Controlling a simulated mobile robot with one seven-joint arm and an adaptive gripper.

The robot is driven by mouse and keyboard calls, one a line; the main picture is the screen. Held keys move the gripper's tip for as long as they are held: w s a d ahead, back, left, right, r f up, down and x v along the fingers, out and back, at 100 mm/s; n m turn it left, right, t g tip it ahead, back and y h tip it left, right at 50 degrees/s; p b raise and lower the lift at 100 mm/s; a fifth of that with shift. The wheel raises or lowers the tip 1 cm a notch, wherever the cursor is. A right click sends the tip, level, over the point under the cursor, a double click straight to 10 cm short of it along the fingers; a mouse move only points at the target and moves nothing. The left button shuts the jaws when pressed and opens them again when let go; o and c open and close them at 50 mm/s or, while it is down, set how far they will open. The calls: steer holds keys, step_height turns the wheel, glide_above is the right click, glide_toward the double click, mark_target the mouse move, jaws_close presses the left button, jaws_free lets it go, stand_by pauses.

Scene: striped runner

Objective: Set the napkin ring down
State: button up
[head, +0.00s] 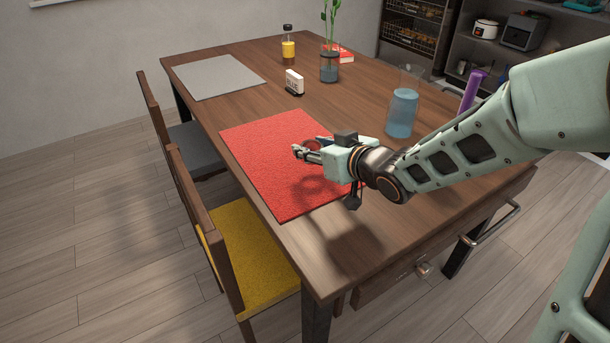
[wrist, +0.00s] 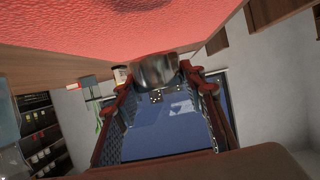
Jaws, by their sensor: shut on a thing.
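My gripper (head: 308,147) is above the red placemat (head: 262,150) on the table. In the wrist view my gripper (wrist: 160,86) is shut on a shiny silver napkin ring (wrist: 155,71), which sits between the two fingertips. The placemat (wrist: 100,25) fills the top of that view, with a dark shadow on it close to the ring. In the head view the ring is small and mostly lost among the fingers. A shadow of the gripper falls on the placemat below, so the ring looks held clear of it.
A blue-filled glass pitcher (head: 402,112) stands right of the placemat, near my arm. A small white box-like item (head: 294,82), a plant vase (head: 329,70), a yellow bottle (head: 288,48) and a grey placemat (head: 218,77) are farther back. The placemat's left part is bare.

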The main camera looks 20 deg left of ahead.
mark_target(305, 176)
steer(key=shift+s+a+f+b, duration=0.3)
steer(key=shift+a+f, duration=0.2)
steer(key=shift+f, duration=0.25)
steer(key=shift+a+f+b, duration=0.15)
steer(key=shift+f+b, duration=0.35)
steer(key=shift+f, duration=0.35)
steer(key=shift+a+f+b, duration=0.1)
steer(key=shift+f+b, duration=0.4)
steer(key=shift+f, duration=0.35)
steer(key=shift+f, duration=0.2)
steer(key=o, duration=1.2)
steer(key=shift+c, duration=0.2)
steer(key=shift+r, duration=0.15)
